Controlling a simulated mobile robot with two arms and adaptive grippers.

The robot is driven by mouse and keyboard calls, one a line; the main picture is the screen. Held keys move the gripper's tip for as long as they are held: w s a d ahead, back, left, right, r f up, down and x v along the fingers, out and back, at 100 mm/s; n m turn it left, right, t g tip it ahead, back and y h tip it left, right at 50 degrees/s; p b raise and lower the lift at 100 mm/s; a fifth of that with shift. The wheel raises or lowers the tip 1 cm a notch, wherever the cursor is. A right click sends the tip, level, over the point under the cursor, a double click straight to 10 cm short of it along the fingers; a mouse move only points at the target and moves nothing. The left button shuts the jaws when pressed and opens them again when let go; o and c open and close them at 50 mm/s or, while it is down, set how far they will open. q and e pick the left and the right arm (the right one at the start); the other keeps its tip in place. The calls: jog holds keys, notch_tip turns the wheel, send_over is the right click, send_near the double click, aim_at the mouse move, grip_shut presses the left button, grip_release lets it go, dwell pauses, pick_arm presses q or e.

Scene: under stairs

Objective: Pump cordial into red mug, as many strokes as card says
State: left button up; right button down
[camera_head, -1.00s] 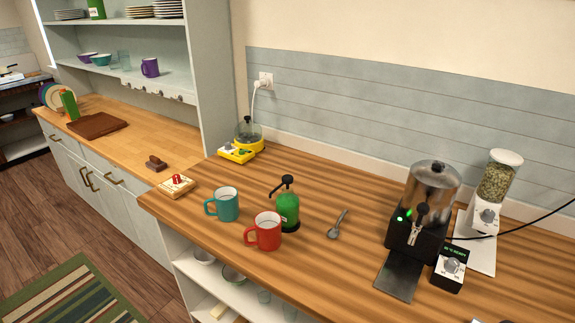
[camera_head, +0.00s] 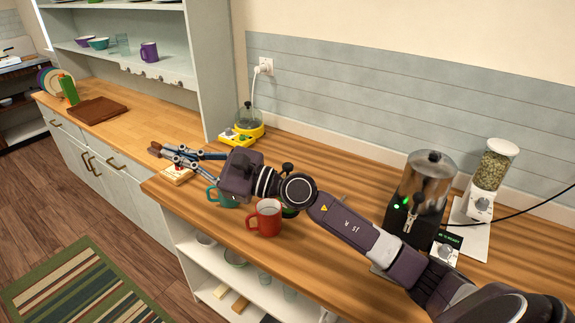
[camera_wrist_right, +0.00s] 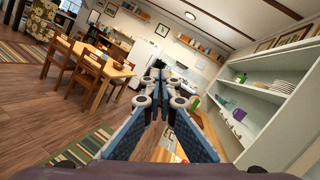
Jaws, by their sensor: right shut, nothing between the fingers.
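The red mug (camera_head: 264,219) stands upright near the counter's front edge, its handle to the left. The green cordial pump bottle is mostly hidden behind my right arm; its black pump head (camera_head: 287,168) shows above the wrist. A teal mug (camera_head: 214,196) stands left of the red one, partly covered by my gripper body. The card (camera_head: 178,176) on a small wooden block lies at the counter's left end; my fingers cover much of it and its marking is not readable. My right gripper (camera_head: 157,148) is shut and empty above the card, also in the wrist view (camera_wrist_right: 158,76).
A yellow appliance (camera_head: 243,131) stands behind, by the wall. A metal dispenser (camera_head: 425,187) and a grinder with a clear hopper (camera_head: 492,178) stand at the right. My forearm crosses above the counter in front of them.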

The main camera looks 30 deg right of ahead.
notch_tip(320, 180, down, 2)
jog(key=w+d+n+g+h, duration=0.1)
jog(key=w+d+n+g, duration=0.1)
jog(key=n, duration=0.3)
jog(key=n+g+h, duration=0.4)
jog(key=n+h, duration=0.3)
jog(key=h, duration=0.6)
send_over(289, 166)
notch_tip(289, 166, down, 3)
jog(key=shift+d+f, duration=0.15)
jog(key=shift+f, duration=0.1)
notch_tip(289, 166, down, 8)
jog(key=b, duration=0.6)
jog(key=shift+f, duration=0.1)
jog(key=shift+f+b, duration=0.2)
jog(key=shift+b, duration=0.15)
